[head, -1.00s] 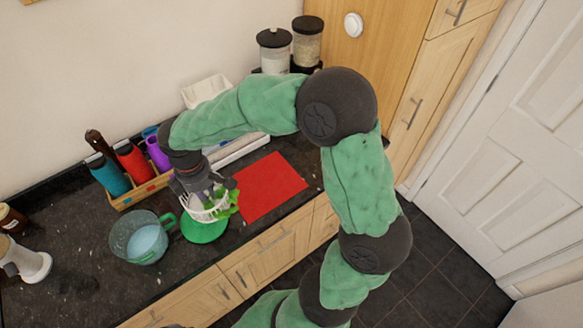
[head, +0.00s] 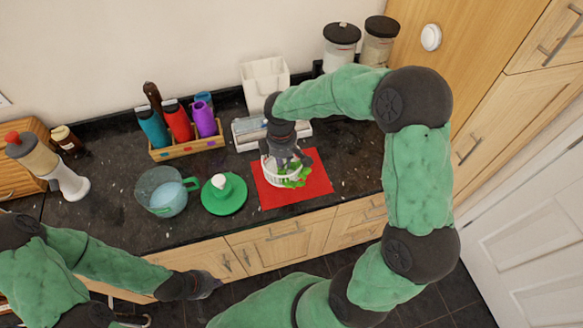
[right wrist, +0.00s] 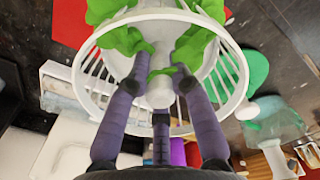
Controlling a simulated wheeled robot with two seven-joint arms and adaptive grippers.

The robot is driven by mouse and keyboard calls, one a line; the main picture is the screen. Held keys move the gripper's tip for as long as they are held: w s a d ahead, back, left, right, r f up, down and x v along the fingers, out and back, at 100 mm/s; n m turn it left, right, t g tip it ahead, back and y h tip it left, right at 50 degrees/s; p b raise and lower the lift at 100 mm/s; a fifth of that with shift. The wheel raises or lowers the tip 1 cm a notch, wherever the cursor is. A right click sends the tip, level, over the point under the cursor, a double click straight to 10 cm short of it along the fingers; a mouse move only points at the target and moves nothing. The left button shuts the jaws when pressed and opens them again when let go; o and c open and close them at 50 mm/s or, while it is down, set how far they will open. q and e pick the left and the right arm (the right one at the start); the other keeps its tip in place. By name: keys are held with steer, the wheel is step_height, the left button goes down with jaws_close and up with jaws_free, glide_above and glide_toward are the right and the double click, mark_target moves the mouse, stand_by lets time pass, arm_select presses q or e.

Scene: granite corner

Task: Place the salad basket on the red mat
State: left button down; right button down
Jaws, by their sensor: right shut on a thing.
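The white salad basket (head: 283,176), with green leaves in it, is over the red mat (head: 315,182) in the head view. I cannot tell whether it touches the mat. My right gripper (head: 284,160) reaches down into the basket from above. In the right wrist view, its fingers (right wrist: 160,85) close around the white post in the basket's middle, and the slatted rim (right wrist: 232,75) surrounds them. The red mat also shows at the upper left there (right wrist: 72,22). My left gripper (head: 205,285) hangs in front of the counter, away from the basket; its fingers are not clear.
A green round lid (head: 224,205) with a pale knob and a clear green-handled jug (head: 160,190) stand left of the mat. Behind are a wooden bottle caddy (head: 187,147), a white holder (head: 265,82) and two jars (head: 341,48). Dark counter right of the mat is clear.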

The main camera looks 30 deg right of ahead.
mark_target(291, 168)
steer(key=d+f, duration=0.1)
steer(key=w+d+f, duration=0.1)
steer(key=f, duration=0.1)
steer(key=d+f, duration=0.1)
steer(key=f, duration=0.1)
steer(key=shift+w+d+f, duration=0.1)
steer(key=shift+w+d, duration=0.15)
steer(key=shift+w, duration=0.1)
steer(key=shift+w+d+f+b, duration=0.15)
steer(key=shift+f+b, duration=0.25)
steer(key=shift+f, duration=1.3)
steer(key=shift+f, duration=0.2)
steer(key=c, duration=1.1)
jaws_free()
steer(key=shift+r, duration=0.1)
